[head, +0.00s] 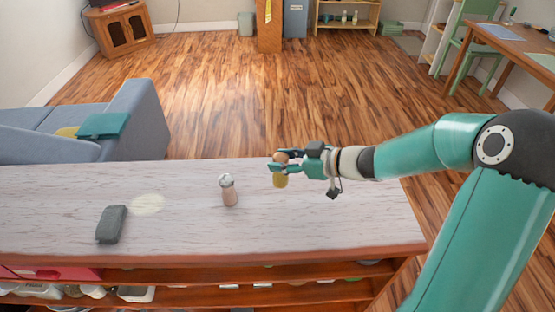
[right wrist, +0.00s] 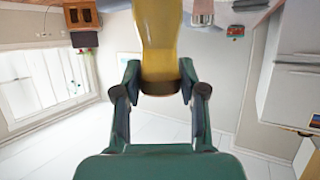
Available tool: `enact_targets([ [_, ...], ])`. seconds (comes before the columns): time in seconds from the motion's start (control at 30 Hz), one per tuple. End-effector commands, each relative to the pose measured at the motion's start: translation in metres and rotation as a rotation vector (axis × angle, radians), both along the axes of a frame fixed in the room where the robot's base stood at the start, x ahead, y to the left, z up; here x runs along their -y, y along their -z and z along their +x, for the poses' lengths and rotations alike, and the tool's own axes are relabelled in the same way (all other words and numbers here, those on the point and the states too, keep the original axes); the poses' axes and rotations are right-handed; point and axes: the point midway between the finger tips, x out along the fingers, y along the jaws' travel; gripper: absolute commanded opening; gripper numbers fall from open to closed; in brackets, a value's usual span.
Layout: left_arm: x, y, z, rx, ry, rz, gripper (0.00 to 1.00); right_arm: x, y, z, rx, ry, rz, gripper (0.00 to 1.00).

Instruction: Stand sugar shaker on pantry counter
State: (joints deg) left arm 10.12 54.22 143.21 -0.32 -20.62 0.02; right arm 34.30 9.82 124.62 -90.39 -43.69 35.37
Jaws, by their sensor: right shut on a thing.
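My right gripper (head: 278,164) is shut on a yellow thing (head: 280,181) with a rounded brown top, above the right part of the pantry counter (head: 330,225). In the right wrist view the yellow thing (right wrist: 160,50) sits between the two fingers (right wrist: 160,95). A small shaker (head: 229,192) with a silvery top and pinkish-brown body stands upright on the counter, left of my gripper and apart from it. I cannot tell for sure which of the two is the sugar shaker. The fingers hide the held thing's middle. My left gripper is out of view.
A dark grey block-like thing (head: 112,224) lies at the counter's left. A pale round patch (head: 147,204) marks the counter beside it. Open shelves with several dishes (head: 135,294) are below the counter's front edge. The counter's right part is clear. A blue-grey sofa (head: 137,115) stands behind.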

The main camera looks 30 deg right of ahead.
Motion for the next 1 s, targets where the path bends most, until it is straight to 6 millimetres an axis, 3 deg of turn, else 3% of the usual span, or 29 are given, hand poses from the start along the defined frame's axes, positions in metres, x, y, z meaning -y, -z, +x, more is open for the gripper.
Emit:
enact_targets([
  [0.33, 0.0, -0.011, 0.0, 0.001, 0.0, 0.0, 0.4, -0.002, -0.002, 0.0, -0.008, -0.004, -0.001, 0.0],
  [0.7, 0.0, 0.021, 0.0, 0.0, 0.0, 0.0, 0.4, -0.002, 0.039, -0.001, -0.007, -0.004, -0.002, 0.0],
  [1.0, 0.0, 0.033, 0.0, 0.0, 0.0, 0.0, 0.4, 0.0, 0.057, -0.001, -0.006, -0.002, -0.002, 0.0],
])
